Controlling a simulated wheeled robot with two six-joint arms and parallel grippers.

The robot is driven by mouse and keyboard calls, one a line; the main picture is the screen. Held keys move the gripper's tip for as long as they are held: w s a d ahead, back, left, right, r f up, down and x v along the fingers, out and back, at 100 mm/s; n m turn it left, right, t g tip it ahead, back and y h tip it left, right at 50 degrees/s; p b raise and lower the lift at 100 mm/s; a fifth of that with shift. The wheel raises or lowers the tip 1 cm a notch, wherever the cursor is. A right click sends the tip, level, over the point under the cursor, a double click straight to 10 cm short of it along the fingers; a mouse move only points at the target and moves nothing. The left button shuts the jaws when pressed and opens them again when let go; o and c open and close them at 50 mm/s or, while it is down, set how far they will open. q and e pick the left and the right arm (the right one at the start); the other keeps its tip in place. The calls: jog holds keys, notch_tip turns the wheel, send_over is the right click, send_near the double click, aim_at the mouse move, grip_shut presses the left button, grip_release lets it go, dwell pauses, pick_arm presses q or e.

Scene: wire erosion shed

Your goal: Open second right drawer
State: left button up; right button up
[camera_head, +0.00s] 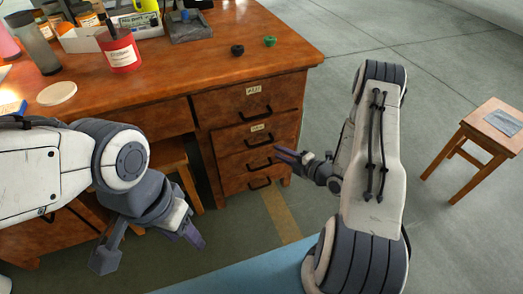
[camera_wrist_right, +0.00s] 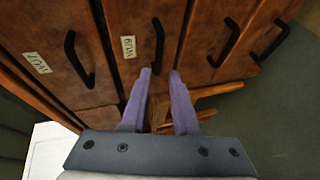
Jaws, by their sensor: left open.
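The second right drawer (camera_head: 235,139) is in the wooden desk's right-hand column, below the top drawer. It looks shut, with a pale label and a dark bar handle (camera_head: 259,141). In the right wrist view this handle (camera_wrist_right: 158,45) shows just beyond my fingertips, nearly in line with the gap between them. My right gripper (camera_head: 276,154) is open and empty in front of the drawers, its fingers a small gap apart. Whether it touches the handle I cannot tell. My left gripper (camera_head: 148,247) is open and empty in front of the desk, at the lower left.
The top drawer (camera_head: 225,103) and two lower drawers (camera_head: 233,167) look shut. Bottles, a red cup (camera_head: 120,50) and a grey holder (camera_head: 190,28) stand on the desktop. A small stool (camera_head: 470,138) stands at right. The floor between it and the desk is clear.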

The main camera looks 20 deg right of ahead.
aim_at(262, 143)
jog(key=shift+t, duration=0.4)
jog(key=b+x, duration=0.1)
jog(key=x, duration=0.4)
jog(key=b+x, duration=0.1)
jog(key=x, duration=0.3)
jog(key=shift+w+a+f+b, duration=0.25)
jog(key=shift+f+b, duration=0.1)
jog(key=shift+c, duration=0.2)
grip_shut()
dwell(0.6)
